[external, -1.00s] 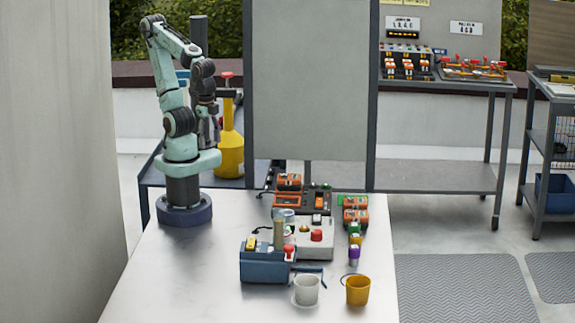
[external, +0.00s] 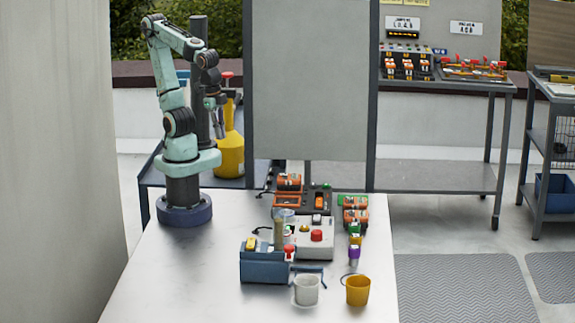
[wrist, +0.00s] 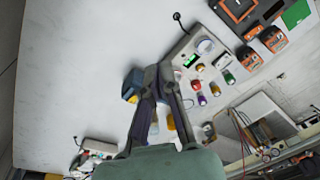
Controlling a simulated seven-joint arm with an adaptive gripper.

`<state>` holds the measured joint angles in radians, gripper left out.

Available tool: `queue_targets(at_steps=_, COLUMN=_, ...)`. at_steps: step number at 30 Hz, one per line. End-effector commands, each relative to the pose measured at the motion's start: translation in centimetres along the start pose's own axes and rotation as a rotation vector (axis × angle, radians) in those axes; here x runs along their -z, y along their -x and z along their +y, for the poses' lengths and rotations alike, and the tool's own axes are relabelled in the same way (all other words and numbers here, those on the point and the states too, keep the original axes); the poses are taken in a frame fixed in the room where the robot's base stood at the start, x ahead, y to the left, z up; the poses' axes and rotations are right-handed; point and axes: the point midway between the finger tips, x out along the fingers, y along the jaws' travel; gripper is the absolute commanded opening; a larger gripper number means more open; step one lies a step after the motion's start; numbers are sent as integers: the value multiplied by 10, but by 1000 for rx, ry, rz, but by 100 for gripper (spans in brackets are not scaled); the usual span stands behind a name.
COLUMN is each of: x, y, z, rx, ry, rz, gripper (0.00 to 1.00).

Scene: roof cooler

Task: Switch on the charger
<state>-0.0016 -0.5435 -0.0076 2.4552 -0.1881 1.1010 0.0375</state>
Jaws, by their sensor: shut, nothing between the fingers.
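The charger (external: 329,209) is a dark unit at the back of the table in the external view, with orange battery packs (external: 289,182) on its left part and a small orange switch (external: 319,202) on its right. Whether the switch is on or off is too small to tell. In the wrist view the charger (wrist: 251,20) is cut off by the top edge, upper right. My gripper (external: 219,134) hangs above the left rear of the table, well left of the charger and apart from it. In the wrist view my gripper (wrist: 160,70) is shut and empty.
A grey box with a red button (external: 316,236) stands in front of the charger, with a blue box (external: 265,267) nearer. Loose orange batteries (external: 355,216) lie right. A white mug (external: 306,290) and a yellow mug (external: 357,291) stand at the front. The table's left (external: 190,270) is clear.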

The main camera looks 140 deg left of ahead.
Motion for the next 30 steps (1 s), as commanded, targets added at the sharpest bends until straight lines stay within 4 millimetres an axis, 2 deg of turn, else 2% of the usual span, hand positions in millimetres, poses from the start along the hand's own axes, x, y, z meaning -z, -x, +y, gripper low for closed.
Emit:
queue_targets(at_steps=3, x=59, y=17, z=-19, rx=23, ry=102, rz=60, gripper=0)
queue_targets(at_steps=5, x=86, y=18, z=-35, rx=46, ry=166, rz=65, gripper=0)
queue_targets(at_steps=6, x=104, y=16, z=-48, rx=64, ry=212, rz=65, gripper=0)
queue_targets(at_steps=9, x=139, y=3, z=-82, rx=115, ry=317, rz=46, gripper=0)
queue_targets(at_steps=12, x=163, y=-19, z=-120, rx=170, ry=414, rz=7, gripper=0)
queue_targets(at_steps=16, x=174, y=-56, z=-163, rx=234, ry=515, rz=-65, gripper=0)
queue_targets(at_steps=21, x=163, y=-100, z=-197, rx=277, ry=589, rz=-179, gripper=0)
queue_targets(at_steps=25, x=149, y=-121, z=-206, rx=285, ry=612, rz=-244, gripper=0)
queue_targets(at_steps=30, x=144, y=-124, z=-211, rx=285, ry=626, rz=-256, gripper=0)
